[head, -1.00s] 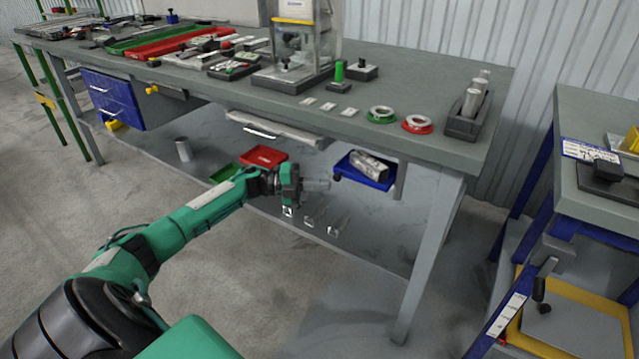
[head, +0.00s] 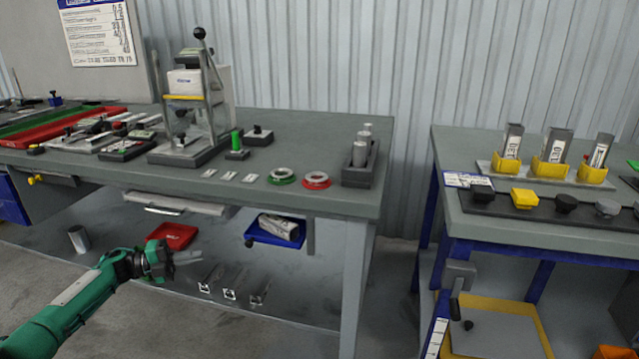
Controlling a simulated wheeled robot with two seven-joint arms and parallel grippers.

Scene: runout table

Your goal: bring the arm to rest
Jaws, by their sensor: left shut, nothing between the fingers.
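My left gripper (head: 186,257) is at the end of my green left arm (head: 70,308), which comes in from the lower left. Its fingers are shut, with nothing visible between them. It hangs in front of the runout table (head: 290,196), below the tabletop's height. My right gripper is not in view.
A blue tray (head: 262,236) with a silver part is under the tabletop. A second table (head: 510,230) with yellow holders (head: 553,170) stands at right. A floor gap separates the tables.

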